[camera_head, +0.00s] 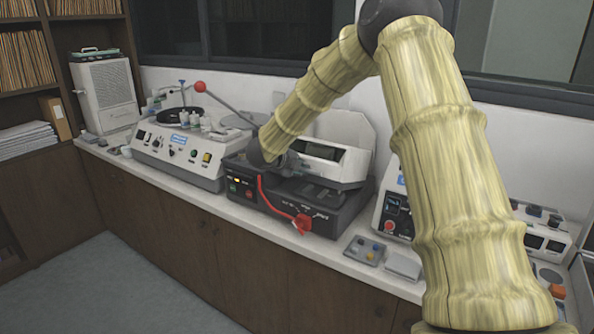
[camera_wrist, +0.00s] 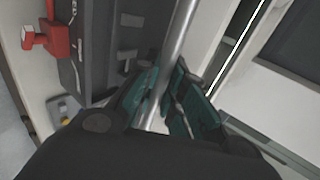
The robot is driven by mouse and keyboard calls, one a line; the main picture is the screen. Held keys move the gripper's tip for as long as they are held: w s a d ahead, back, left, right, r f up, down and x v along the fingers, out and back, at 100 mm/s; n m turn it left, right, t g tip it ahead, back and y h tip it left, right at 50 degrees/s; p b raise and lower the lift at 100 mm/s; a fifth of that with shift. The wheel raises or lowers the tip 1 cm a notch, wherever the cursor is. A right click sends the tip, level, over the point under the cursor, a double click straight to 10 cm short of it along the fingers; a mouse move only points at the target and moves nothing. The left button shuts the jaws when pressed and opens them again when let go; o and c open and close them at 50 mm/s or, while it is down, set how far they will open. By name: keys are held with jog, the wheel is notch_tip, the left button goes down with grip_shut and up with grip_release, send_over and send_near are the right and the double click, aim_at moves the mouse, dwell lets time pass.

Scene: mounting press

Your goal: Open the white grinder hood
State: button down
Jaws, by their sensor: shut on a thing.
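The white grinder hood (camera_head: 317,151) sits over a black machine base (camera_head: 337,212) on the counter in the head view. It has a dark window in its face and a white panel standing behind it. In the wrist view, my gripper (camera_wrist: 166,90) has its green fingers on both sides of a round metal bar (camera_wrist: 180,38) and is shut on it. The bar runs alongside the white hood (camera_wrist: 222,42) and looks like its handle. In the head view my wrist and forearm hide the fingers and the hood's left end.
A red lever (camera_head: 302,222) stands out from the black base's front. A white polishing machine (camera_head: 177,146) with bottles stands to the left, near a red-knobbed rod (camera_head: 199,87). The floor in front is clear.

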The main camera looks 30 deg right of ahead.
aim_at(312, 150)
jog(key=shift+y, duration=0.8)
jog(key=w+d+r+p, duration=0.1)
jog(key=d+r+p, duration=0.1)
jog(key=r, duration=0.1)
jog(key=w+d+r+p, duration=0.1)
jog(key=d+r+p, duration=0.1)
jog(key=d+r, duration=0.1)
jog(key=w+d+r+p, duration=0.1)
jog(key=d+r+p, duration=0.1)
jog(key=r+p, duration=0.1)
jog(key=shift+d+r, duration=0.1)
jog(key=shift+d, duration=0.2)
jog(key=shift+g, duration=0.3)
jog(key=w+d+r, duration=0.1)
jog(key=d, duration=0.2)
jog(key=w+d+r+p, duration=0.1)
jog(key=d, duration=0.2)
jog(key=w+d+r+p, duration=0.1)
jog(key=w+d, duration=0.1)
jog(key=d, duration=0.1)
jog(key=shift+d+r, duration=0.1)
jog(key=shift+r, duration=0.15)
jog(key=shift+w+d, duration=0.2)
jog(key=shift+d, duration=0.5)
jog(key=c, duration=1.5)
grip_release()
jog(key=shift+a+r, duration=0.1)
jog(key=shift+a, duration=0.05)
